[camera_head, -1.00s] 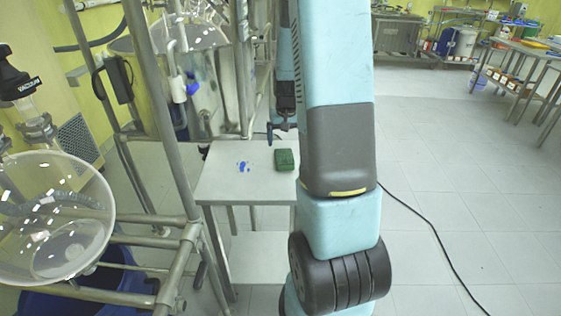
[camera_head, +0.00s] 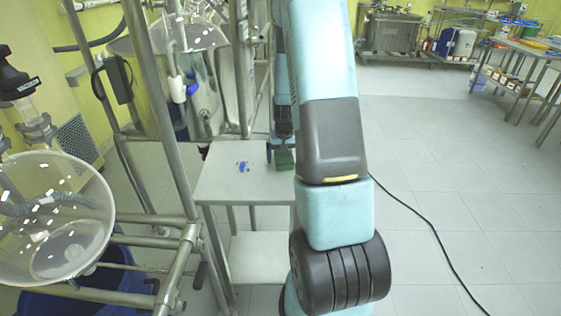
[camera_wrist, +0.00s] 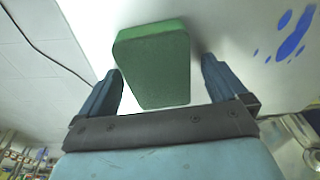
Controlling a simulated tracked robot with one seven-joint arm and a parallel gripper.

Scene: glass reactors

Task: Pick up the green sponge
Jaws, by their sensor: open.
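The green sponge (camera_wrist: 153,65) is a block lying on the small white table (camera_head: 220,187). In the wrist view it sits between and just beyond the two fingers of my gripper (camera_wrist: 160,85), with a gap on each side. In the head view only part of the sponge (camera_head: 284,160) shows, below my gripper (camera_head: 281,150) and partly hidden by my arm. My gripper is open and empty, with its fingers on either side of the sponge's near end. I cannot tell how close the fingertips are to the tabletop.
Blue spots (camera_head: 243,167) mark the tabletop left of the sponge. A metal frame (camera_head: 165,130) with a glass vessel (camera_head: 50,220) stands at the left. A black cable (camera_head: 430,225) crosses the floor at the right, where the floor is mostly open.

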